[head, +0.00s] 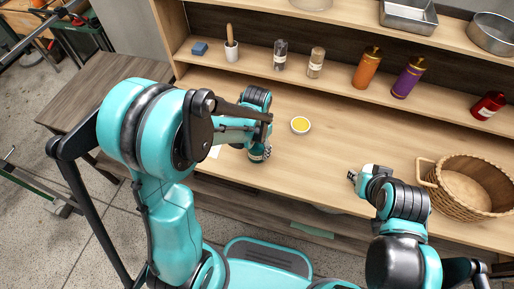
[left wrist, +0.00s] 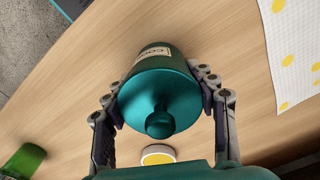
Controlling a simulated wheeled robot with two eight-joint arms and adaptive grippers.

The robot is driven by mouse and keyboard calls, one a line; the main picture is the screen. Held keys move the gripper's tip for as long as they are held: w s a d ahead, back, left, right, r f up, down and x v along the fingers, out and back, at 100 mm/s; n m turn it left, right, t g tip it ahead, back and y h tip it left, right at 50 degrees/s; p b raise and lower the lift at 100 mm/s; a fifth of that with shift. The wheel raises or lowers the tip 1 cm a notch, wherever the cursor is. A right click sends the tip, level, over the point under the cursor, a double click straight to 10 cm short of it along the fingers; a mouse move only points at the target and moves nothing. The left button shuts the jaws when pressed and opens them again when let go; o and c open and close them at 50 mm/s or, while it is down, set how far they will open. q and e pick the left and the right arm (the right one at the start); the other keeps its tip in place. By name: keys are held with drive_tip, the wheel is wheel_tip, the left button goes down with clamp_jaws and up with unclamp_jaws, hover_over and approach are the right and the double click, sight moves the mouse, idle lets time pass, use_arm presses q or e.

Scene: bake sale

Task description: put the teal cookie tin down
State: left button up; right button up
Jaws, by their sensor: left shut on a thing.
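The teal cookie tin (left wrist: 160,85) has a round lid with a knob and a pale label that reads in part "COO". In the left wrist view my left gripper (left wrist: 160,84) has its fingers on both sides of the tin, shut on it. In the head view the tin (head: 256,157) shows only in part, below my left gripper (head: 261,148), over the front of the wooden counter (head: 330,140). I cannot tell whether its base touches the wood. My right gripper (head: 352,177) is small at the counter's front edge, and its jaw opening is unclear.
A white bowl with yellow contents (head: 300,125) stands just right of the tin. A wicker basket (head: 468,187) is at the right. Bottles and jars line the back shelf. A yellow-dotted white sheet (left wrist: 295,45) lies nearby. The counter's middle is clear.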

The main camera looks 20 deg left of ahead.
use_arm(q)
drive_tip(key=o, duration=1.2)
drive_tip(key=shift+f, duration=0.1)
drive_tip(key=shift+c, duration=0.2)
wheel_tip(320, 180, up, 11)
drive_tip(key=p, duration=0.4)
drive_tip(key=shift+r+p, duration=0.35)
drive_tip(key=shift+r, duration=0.35)
drive_tip(key=s+a+r+n+t, duration=0.4)
drive_tip(key=s+r+t, duration=0.3)
drive_tip(key=s, duration=0.3)
drive_tip(key=shift+s+a+r+n, duration=0.15)
drive_tip(key=shift+a+r+n, duration=0.1)
drive_tip(key=shift+a+n, duration=0.15)
